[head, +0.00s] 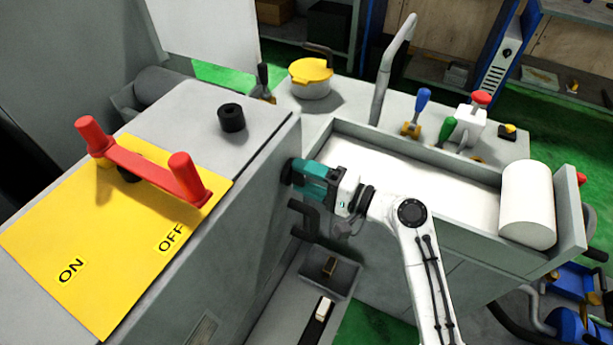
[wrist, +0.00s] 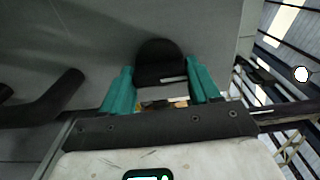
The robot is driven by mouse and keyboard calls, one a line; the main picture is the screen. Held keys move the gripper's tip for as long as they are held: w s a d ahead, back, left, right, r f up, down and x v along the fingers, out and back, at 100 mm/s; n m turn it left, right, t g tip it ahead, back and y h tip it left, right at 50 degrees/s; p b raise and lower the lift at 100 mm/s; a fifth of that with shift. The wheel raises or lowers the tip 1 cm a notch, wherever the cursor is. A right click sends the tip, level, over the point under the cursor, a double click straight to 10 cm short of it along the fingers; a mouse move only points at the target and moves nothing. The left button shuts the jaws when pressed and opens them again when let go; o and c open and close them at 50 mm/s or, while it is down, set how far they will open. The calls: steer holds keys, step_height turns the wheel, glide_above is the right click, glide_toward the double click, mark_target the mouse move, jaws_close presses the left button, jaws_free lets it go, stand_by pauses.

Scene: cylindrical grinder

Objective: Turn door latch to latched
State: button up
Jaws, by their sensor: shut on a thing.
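The door latch appears to be a dark rounded knob (head: 287,170) on the grey side face of the machine housing (head: 262,190). In the wrist view the knob (wrist: 158,55) sits between the two teal fingers, against the grey panel. My gripper (head: 300,177) is shut on this knob, reaching in from the right; its fingers also show in the wrist view (wrist: 160,82). The fingers and the housing hide most of the knob in the head view, and I cannot tell its turn angle.
A black bent handle (head: 305,220) sticks out just below my gripper; it is at the left in the wrist view (wrist: 45,103). A yellow panel (head: 75,240) with a red handle (head: 145,170) tops the housing. A grey trough (head: 420,180) lies behind my arm.

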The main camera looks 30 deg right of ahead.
steer(key=o, duration=1.1)
steer(key=shift+c, duration=0.2)
steer(key=b+v, duration=0.1)
steer(key=v, duration=0.9)
steer(key=shift+s+d, duration=0.2)
steer(key=shift+s, duration=0.15)
steer(key=shift+f, duration=0.1)
steer(key=s+a+f+n+g+h, duration=0.25)
steer(key=s+f+n+g, duration=0.2)
steer(key=f, duration=0.35)
steer(key=s+d+f+n+g+h+p, duration=0.1)
steer(key=s+d+f+n+g+h, duration=0.1)
steer(key=s, duration=0.6)
steer(key=s+d+f+n+g+h, duration=0.2)
steer(key=s+f+n+g+h, duration=0.1)
steer(key=s+g+h, duration=0.3)
steer(key=s+f+g, duration=0.1)
steer(key=s, duration=0.1)
steer(key=shift+s+f+n+p, duration=0.25)
steer(key=shift+f+n+p, duration=0.1)
steer(key=shift+p, duration=0.05)
